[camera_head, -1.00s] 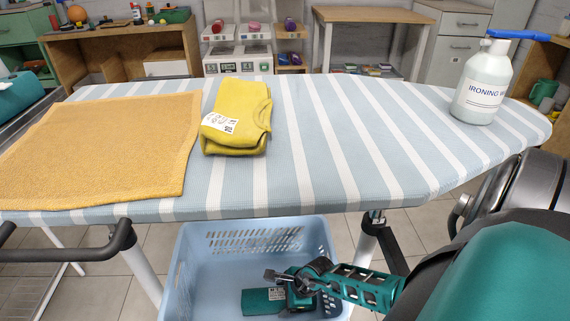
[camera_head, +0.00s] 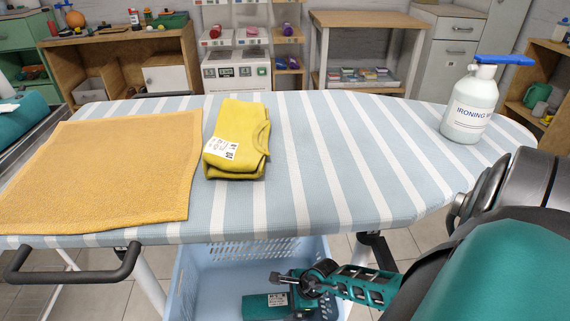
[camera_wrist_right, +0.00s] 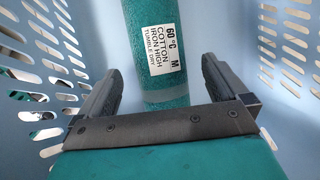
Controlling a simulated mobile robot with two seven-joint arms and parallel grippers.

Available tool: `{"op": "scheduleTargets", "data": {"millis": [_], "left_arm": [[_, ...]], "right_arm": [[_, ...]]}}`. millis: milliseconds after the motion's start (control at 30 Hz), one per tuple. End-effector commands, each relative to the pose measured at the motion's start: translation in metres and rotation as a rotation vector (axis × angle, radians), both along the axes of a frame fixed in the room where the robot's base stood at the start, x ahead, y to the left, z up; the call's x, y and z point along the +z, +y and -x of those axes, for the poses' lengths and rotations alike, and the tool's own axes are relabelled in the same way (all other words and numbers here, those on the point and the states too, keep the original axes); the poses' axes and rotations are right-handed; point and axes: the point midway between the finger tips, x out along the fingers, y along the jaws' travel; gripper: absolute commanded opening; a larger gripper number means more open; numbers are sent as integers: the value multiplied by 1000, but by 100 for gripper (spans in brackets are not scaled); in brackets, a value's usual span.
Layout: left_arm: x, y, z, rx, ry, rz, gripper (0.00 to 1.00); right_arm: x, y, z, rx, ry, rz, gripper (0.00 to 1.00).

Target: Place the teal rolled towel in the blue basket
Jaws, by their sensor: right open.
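The teal rolled towel (camera_head: 262,306) lies inside the blue basket (camera_head: 187,284), below the near edge of the ironing board. In the right wrist view the towel (camera_wrist_right: 157,22) shows a white care label and blue basket walls (camera_wrist_right: 85,30) on both sides. My right gripper (camera_head: 286,279) is inside the basket's outline, just above the towel. In the wrist view its jaws (camera_wrist_right: 162,88) are open, one finger on each side of the towel's near end, with gaps between fingers and towel. The basket's near side is out of frame. My left gripper is not in view.
The striped ironing board (camera_head: 330,195) overhangs the basket's far part. On it lie an orange cloth (camera_head: 100,170) and a folded yellow cloth (camera_head: 237,140); a white spray bottle (camera_head: 469,108) stands at right. A dark bar (camera_head: 75,276) juts out at lower left.

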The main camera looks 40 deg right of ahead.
Motion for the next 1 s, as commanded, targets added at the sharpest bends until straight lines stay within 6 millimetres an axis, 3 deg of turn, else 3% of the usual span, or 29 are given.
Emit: {"op": "scheduleTargets", "data": {"millis": [33, 400, 600, 833, 933, 1000], "left_arm": [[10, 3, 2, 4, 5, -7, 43], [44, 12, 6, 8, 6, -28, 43], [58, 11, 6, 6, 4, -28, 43], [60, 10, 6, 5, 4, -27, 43], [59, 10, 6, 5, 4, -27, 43], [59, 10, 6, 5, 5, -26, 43]], "right_arm": [[15, -2, 4, 1, 2, 1, 100], [60, -10, 24, 1, 0, 0, 100], [72, -13, 30, 1, 0, 0, 100], [73, -13, 32, -1, -1, -2, 100], [76, -3, 29, -38, -15, -47, 100], [83, 14, 23, -106, -40, -131, 100]]}}
